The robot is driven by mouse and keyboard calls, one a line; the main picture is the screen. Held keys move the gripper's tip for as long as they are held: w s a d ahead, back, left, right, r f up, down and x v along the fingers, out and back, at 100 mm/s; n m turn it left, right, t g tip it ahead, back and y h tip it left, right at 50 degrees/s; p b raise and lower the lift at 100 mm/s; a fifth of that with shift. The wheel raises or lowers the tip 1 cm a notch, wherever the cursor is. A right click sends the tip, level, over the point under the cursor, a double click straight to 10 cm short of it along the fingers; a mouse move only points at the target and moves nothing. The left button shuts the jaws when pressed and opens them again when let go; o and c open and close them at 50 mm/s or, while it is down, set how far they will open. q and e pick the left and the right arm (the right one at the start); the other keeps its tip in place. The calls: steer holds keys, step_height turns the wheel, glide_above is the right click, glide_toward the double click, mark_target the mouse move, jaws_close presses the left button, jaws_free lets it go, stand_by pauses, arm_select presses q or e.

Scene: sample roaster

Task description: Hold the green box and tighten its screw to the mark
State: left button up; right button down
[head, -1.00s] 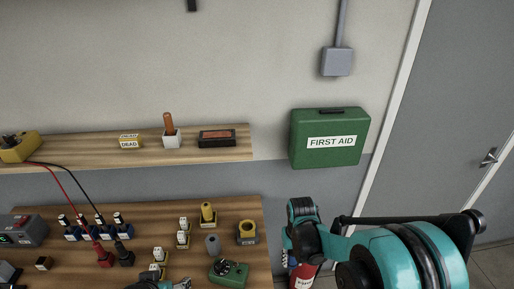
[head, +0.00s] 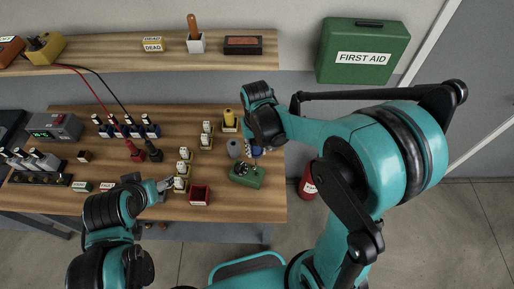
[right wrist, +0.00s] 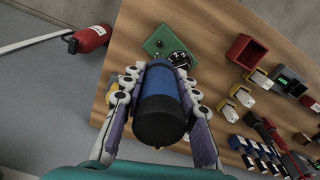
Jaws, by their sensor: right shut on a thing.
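The green box (head: 247,176) sits at the right front of the wooden bench, with a dark round dial with white marks on top. In the right wrist view the green box (right wrist: 163,40) and its dial (right wrist: 180,59) lie just beyond the tool. My right gripper (head: 255,150) is shut on a blue and black cylindrical tool handle (right wrist: 162,103), above and behind the box. The handle hides the tool's tip and any contact with the screw. My left gripper (head: 166,185) is left of the box and apart from it; its finger gap is too small to judge.
A red open bin (head: 200,195) stands between my left gripper and the box. Several white-topped pieces stand to the left. A fire extinguisher (head: 307,184) is beyond the bench's right edge.

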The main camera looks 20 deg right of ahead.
mark_target(256, 157)
steer(key=shift+f+b, duration=2.25)
steer(key=shift+f, duration=0.2)
